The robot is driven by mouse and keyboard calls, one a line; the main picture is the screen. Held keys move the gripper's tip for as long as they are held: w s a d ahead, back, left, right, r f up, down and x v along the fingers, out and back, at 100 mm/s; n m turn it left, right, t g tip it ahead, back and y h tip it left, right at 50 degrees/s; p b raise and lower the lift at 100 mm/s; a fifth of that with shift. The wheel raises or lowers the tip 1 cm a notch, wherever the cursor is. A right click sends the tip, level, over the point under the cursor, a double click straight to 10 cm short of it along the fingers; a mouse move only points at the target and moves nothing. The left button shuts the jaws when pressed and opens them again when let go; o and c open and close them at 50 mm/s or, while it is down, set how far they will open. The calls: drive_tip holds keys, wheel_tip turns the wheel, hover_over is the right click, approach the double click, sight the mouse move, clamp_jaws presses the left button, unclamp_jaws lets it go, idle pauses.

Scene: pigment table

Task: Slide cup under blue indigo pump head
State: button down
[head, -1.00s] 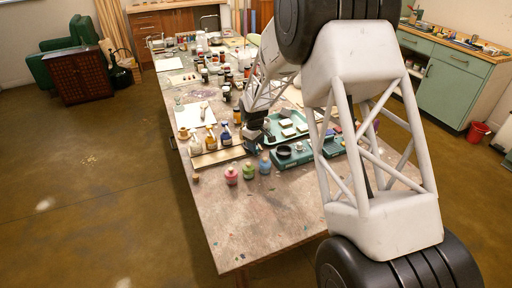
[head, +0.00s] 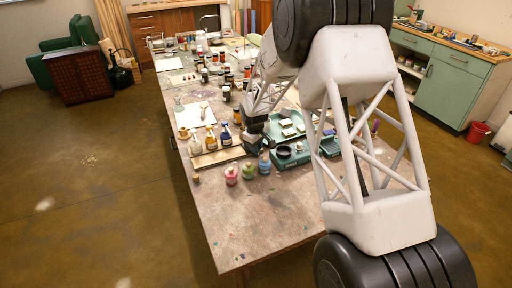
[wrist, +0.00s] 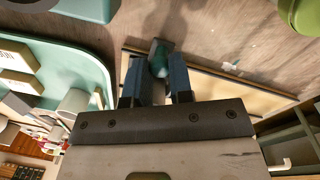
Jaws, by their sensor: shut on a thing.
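My gripper (wrist: 158,82) is shut on a small teal-grey thing (wrist: 160,56) between its fingertips, low over the table. It seems to be the cup, mostly hidden by the fingers. In the head view my gripper (head: 254,147) is at the right end of a wooden board (head: 215,158).
A teal tray (head: 275,140) lies close right of my gripper. Several dark jars stand behind. The table's front (head: 260,225) is clear.

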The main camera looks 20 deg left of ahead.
drive_tip(key=s+a, duration=0.6)
drive_tip(key=shift+s+a, duration=0.15)
idle(0.3)
drive_tip(key=c, duration=1)
unclamp_jaws()
drive_tip(key=shift+r, duration=0.15)
drive_tip(key=shift+s+a+r, duration=0.1)
drive_tip(key=shift+s+r, duration=0.05)
drive_tip(key=shift+r, duration=1.75)
drive_tip(key=shift+s+r, duration=0.15)
drive_tip(key=shift+r, duration=1.7)
